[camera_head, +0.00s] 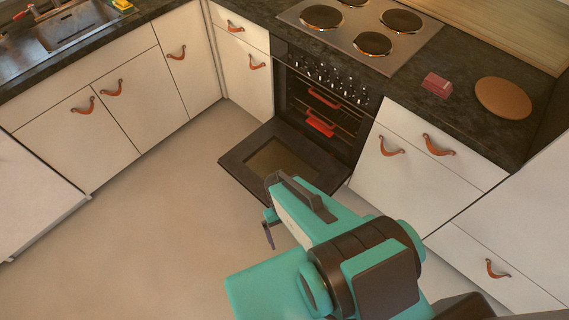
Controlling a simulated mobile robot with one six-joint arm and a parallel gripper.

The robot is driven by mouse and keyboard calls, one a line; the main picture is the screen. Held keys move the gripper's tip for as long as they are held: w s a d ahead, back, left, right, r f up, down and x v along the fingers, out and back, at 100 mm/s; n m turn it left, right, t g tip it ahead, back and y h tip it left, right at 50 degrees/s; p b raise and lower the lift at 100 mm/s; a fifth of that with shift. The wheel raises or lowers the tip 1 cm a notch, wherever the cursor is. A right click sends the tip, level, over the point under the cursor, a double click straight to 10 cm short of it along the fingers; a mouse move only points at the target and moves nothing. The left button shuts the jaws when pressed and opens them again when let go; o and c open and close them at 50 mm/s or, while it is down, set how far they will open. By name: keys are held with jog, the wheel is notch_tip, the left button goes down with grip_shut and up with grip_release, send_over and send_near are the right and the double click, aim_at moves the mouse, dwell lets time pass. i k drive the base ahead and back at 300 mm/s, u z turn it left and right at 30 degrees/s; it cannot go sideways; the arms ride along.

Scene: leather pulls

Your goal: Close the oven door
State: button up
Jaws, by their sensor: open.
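The oven (317,100) stands under the stove top in the run of white cabinets. Its dark door (250,152) with a brownish window is folded down, open, sticking out over the floor. Inside the oven, racks and red items (321,122) show.
White cabinets with leather pulls (391,147) flank the oven. The stove top (360,30), a red box (436,84) and a round brown board (503,98) are on the dark counter. A sink (75,25) is at upper left. The floor (150,220) left of the door is clear.

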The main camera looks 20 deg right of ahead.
aim_at(333, 173)
jog(key=z, duration=0.75)
jog(key=k, duration=0.85)
jog(key=u, duration=0.75)
